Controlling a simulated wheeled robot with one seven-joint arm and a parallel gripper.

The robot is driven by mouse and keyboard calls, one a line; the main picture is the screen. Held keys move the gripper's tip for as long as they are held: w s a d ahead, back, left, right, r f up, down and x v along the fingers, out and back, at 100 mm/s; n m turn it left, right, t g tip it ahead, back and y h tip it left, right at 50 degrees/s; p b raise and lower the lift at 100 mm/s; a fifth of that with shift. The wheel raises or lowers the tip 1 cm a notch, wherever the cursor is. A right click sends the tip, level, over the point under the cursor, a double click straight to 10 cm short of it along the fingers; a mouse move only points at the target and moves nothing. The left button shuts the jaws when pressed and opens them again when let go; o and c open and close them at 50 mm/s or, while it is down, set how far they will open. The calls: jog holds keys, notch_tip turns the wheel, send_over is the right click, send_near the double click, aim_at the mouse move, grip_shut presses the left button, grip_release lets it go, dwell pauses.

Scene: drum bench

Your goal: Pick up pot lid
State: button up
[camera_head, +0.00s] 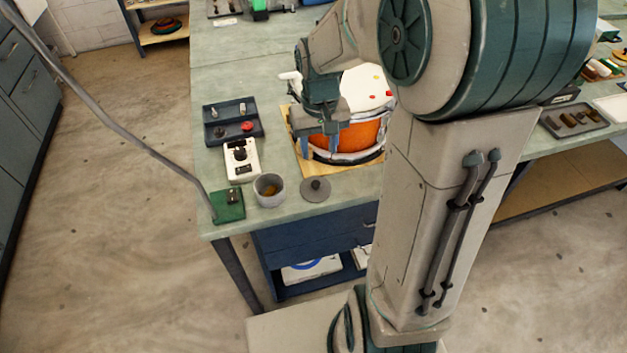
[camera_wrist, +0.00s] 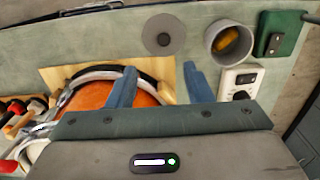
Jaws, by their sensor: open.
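The pot lid (camera_head: 316,189), a dark grey disc with a small knob, lies flat on the bench near its front edge. It also shows in the wrist view (camera_wrist: 155,44), beyond my fingertips. The grey pot (camera_head: 262,197) stands upright and uncovered to its left, with something yellow-orange inside; it is at the upper right in the wrist view (camera_wrist: 214,50). My gripper (camera_head: 321,146) is open and empty, its two blue fingers apart. It hangs over the near side of the orange drum (camera_head: 353,137), behind the lid and apart from it.
The drum sits on a wooden board (camera_head: 307,164). A white box with a dark knob (camera_head: 241,165), a green block (camera_head: 228,207) and a dark tray (camera_head: 232,113) stand to the left. Bare bench surrounds the lid; the bench edge is close in front.

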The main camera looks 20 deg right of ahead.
send_over(316, 183)
jog(key=f, duration=0.6)
jog(key=shift+d+f, duration=0.25)
jog(key=shift+w+a+f+p, duration=0.1)
jog(key=shift+a+f+p, duration=0.05)
jog(key=shift+f, duration=1.2)
jog(key=shift+a+f+p, duration=0.15)
jog(key=shift+f, duration=1.15)
grip_shut()
